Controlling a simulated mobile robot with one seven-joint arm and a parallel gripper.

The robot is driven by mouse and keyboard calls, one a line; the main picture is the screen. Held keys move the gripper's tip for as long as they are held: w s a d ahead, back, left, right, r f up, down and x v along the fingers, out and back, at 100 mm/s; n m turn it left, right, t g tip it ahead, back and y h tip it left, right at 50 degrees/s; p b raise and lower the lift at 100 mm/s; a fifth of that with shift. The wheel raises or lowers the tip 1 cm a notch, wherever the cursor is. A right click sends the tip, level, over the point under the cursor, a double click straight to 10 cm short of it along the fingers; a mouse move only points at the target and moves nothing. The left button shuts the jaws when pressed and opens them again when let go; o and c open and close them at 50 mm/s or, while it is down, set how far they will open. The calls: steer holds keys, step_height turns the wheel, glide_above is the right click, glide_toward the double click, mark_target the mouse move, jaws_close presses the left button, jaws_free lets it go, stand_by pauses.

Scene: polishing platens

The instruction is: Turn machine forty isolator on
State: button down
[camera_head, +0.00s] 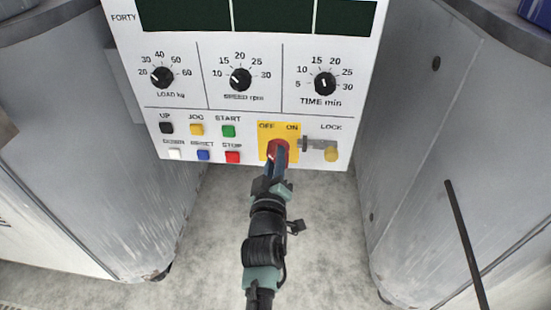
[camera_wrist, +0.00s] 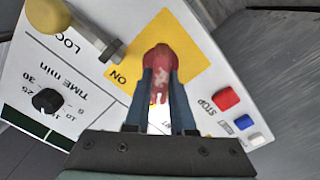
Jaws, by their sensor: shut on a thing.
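The isolator is a red rotary handle (camera_head: 277,149) on a yellow plate (camera_head: 263,140) marked OFF and ON, low on the white panel labelled FORTY (camera_head: 180,100). My gripper (camera_head: 278,160) reaches it from below and is shut on the handle. In the wrist view the two dark fingers (camera_wrist: 160,88) sit on either side of the red handle (camera_wrist: 160,62). The ON mark shows beside it there. The handle's exact angle is partly hidden by the fingers. The lock, a metal bar with a yellow knob (camera_head: 331,154), is right of the plate, apart from the handle.
Push buttons, including a red STOP button (camera_head: 232,157) and a green START button (camera_head: 228,131), lie left of the isolator. LOAD, SPEED and TIME dials (camera_head: 325,84) are above. Grey machine bodies (camera_head: 440,150) stand on both sides, with open floor (camera_head: 325,240) between.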

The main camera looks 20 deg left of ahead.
steer(key=m+b, duration=0.1)
steer(key=m, duration=0.3)
steer(key=shift+d+m, duration=0.1)
steer(key=shift+m, duration=0.3)
steer(key=m+b, duration=0.1)
steer(key=m, duration=0.3)
steer(key=shift+d, duration=0.1)
steer(key=m, duration=0.5)
steer(key=shift+w+d+p, duration=0.1)
steer(key=shift+p, duration=0.2)
steer(key=shift+d+m+p, duration=0.1)
steer(key=shift+m+p, duration=0.55)
steer(key=shift+m, duration=1.05)
steer(key=c, duration=0.8)
jaws_free()
steer(key=shift+o, duration=0.2)
